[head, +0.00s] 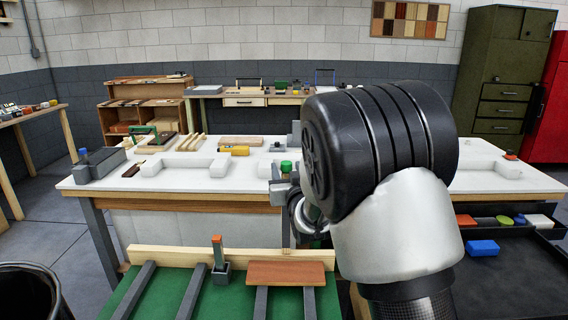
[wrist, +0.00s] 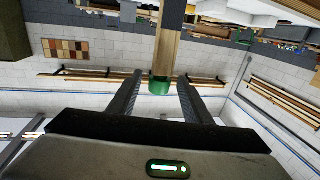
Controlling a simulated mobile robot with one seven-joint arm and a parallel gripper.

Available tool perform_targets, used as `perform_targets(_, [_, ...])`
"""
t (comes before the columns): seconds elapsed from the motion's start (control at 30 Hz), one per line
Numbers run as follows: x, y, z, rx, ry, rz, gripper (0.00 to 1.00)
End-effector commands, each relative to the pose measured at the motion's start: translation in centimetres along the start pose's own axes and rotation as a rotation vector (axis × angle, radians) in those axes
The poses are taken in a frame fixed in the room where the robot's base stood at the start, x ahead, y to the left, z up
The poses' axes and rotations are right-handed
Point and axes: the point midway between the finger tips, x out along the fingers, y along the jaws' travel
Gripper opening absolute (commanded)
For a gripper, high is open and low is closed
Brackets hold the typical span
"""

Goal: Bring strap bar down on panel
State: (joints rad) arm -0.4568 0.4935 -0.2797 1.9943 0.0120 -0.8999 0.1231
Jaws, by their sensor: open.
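In the wrist view a long wood-and-grey bar (wrist: 168,40) with a green end (wrist: 160,85) shows between the fingers of my gripper (wrist: 159,78). My gripper is open, with a gap on both sides of the green end. I cannot tell for sure that this is the strap bar. In the head view a green cap (head: 286,166) shows by my gripper (head: 284,186), which my arm partly hides. A reddish-brown panel (head: 287,273) lies across grey bars on the green bench at the front. Whether it is the task's panel is unclear.
A grey post with an orange top (head: 217,258) stands left of the brown panel. The white-topped table (head: 120,200) holds a white bar with end blocks (head: 178,164), a yellow item (head: 235,151) and wooden strips. A dark tray (head: 515,240) is at right.

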Motion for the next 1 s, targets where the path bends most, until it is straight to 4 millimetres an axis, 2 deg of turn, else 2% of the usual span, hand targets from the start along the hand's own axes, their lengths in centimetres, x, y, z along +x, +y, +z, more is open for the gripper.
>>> perform_targets(0.1, [2.4,0.0,0.1,-0.001,0.0,0.0,0.45])
perform_targets(0.3, [4.7,0.0,0.0,0.0,0.001,0.0,0.45])
perform_targets(0.67, [5.3,0.0,0.0,0.0,-0.001,0.0,0.45])
perform_targets(0.7, [5.3,0.0,0.0,0.0,-0.001,0.0,0.43])
perform_targets(0.77, [5.3,0.0,0.0,0.0,0.0,0.0,0.33])
perform_targets(0.93, [5.3,0.0,0.0,0.0,0.0,0.0,0.04])
perform_targets(0.97, [5.3,0.0,0.0,0.0,0.0,0.0,0.0])
perform_targets(1.0, [5.3,0.0,0.0,0.0,0.0,0.0,0.0])
